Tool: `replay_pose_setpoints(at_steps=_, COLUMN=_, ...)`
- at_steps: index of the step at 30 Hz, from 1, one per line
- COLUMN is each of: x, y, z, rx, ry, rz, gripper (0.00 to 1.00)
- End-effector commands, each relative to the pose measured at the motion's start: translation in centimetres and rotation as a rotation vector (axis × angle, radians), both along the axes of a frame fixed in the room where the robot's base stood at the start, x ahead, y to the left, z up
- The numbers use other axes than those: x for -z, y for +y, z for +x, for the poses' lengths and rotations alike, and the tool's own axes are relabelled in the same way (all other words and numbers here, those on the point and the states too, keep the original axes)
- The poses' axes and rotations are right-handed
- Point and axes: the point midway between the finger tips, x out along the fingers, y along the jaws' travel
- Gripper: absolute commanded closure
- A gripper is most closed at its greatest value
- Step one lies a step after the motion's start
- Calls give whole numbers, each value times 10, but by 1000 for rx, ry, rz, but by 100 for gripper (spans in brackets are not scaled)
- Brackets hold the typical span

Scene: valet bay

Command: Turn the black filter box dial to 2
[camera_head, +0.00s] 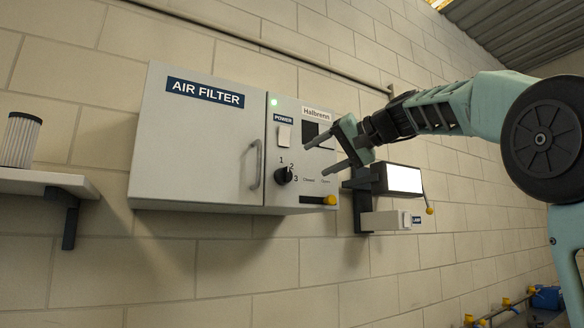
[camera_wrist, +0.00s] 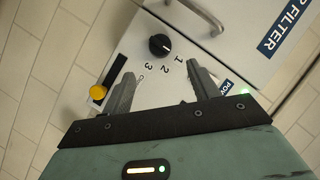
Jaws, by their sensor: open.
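The black filter box dial (camera_head: 284,176) is a round knob on the right panel of the grey AIR FILTER box (camera_head: 190,150), with the numbers 1, 2 and 3 around its right side. In the wrist view the dial (camera_wrist: 159,44) is beyond the fingertips, uncovered. A small pale mark shows on it and seems to lie toward 1, but I cannot read it surely. My gripper (camera_head: 316,159) is open and empty, to the right of the dial and apart from it. In the wrist view my two fingers (camera_wrist: 160,76) stand spread, with the numbers just ahead of them.
A white POWER switch (camera_head: 284,134) and a dark window sit above the dial. A yellow-knobbed lever (camera_head: 330,200) is below right. A door handle (camera_head: 255,164) sticks out at left. A lamp unit (camera_head: 398,180) is right. A shelf (camera_head: 45,182) holds a filter cartridge (camera_head: 20,140).

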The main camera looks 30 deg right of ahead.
Motion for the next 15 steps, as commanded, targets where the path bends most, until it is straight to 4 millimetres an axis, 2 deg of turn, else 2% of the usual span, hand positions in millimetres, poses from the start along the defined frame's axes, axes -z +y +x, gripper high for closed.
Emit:
replay_pose_setpoints(at_steps=9, x=15, y=27, z=56, rx=-3, ry=4, rz=0, gripper=40)
replay_pose_setpoints(at_steps=15, x=23, y=37, z=78, rx=-2, ry=3, rz=1, gripper=40)
